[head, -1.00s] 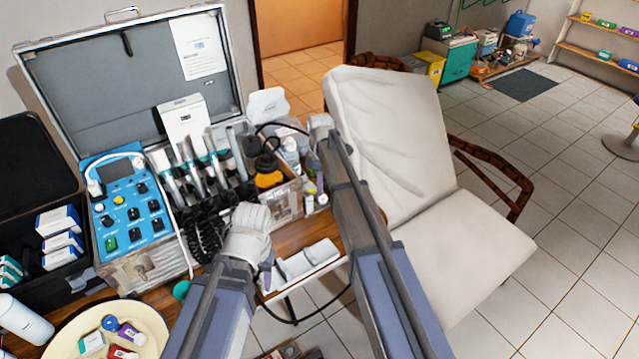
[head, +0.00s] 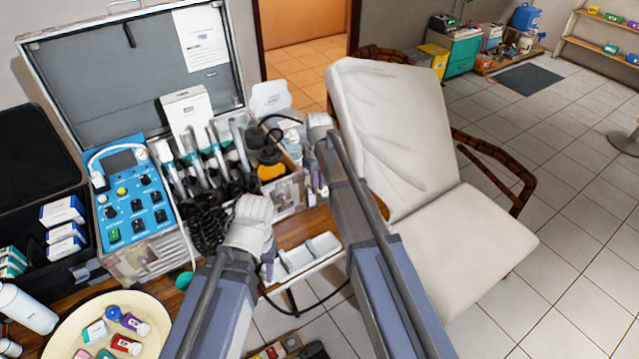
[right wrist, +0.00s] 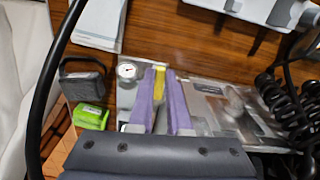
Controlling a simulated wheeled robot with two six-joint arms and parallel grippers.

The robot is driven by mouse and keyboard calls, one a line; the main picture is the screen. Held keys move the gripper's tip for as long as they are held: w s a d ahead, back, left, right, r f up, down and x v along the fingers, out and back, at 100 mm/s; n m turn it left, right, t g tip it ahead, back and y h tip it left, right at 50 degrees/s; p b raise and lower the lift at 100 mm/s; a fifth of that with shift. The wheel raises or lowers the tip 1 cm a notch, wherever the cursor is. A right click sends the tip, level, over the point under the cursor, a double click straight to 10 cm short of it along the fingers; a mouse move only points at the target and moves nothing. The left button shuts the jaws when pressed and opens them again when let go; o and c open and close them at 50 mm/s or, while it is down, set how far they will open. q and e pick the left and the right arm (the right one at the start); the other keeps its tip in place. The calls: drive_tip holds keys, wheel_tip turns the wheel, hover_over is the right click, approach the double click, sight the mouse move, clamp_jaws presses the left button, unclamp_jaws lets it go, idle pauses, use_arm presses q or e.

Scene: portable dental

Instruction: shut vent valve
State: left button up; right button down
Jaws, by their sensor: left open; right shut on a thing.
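In the right wrist view my right gripper (right wrist: 160,98) has purple fingers closed around a narrow yellow piece (right wrist: 159,78). It may be the vent valve's handle, but I cannot tell for certain. A small round gauge (right wrist: 127,71) sits just left of the fingertips. In the head view my right gripper (head: 321,180) is mostly hidden behind its own wrist, near the right end of the open case. My left gripper (head: 267,268) is open beside the white tray, mostly hidden by its hand, and I see nothing held in it.
The open case holds a blue control panel (head: 133,205) and several handpieces (head: 215,150). A white compartment tray (head: 305,258) lies near the left gripper. A cream dish (head: 75,335) stands front left. The white chair (head: 395,140) is close on the right. A black cable (right wrist: 60,70) crosses the wrist view.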

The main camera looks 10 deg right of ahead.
drive_tip(key=shift+a+m, duration=0.2)
drive_tip(key=shift+m, duration=0.4)
drive_tip(key=shift+s, duration=0.1)
drive_tip(key=c, duration=0.9)
unclamp_jaws()
drive_tip(key=shift+o, duration=0.2)
wheel_tip(320, 180, up, 8)
drive_tip(key=p, duration=0.7)
drive_tip(key=shift+f+p, duration=0.1)
drive_tip(key=shift+p, duration=0.3)
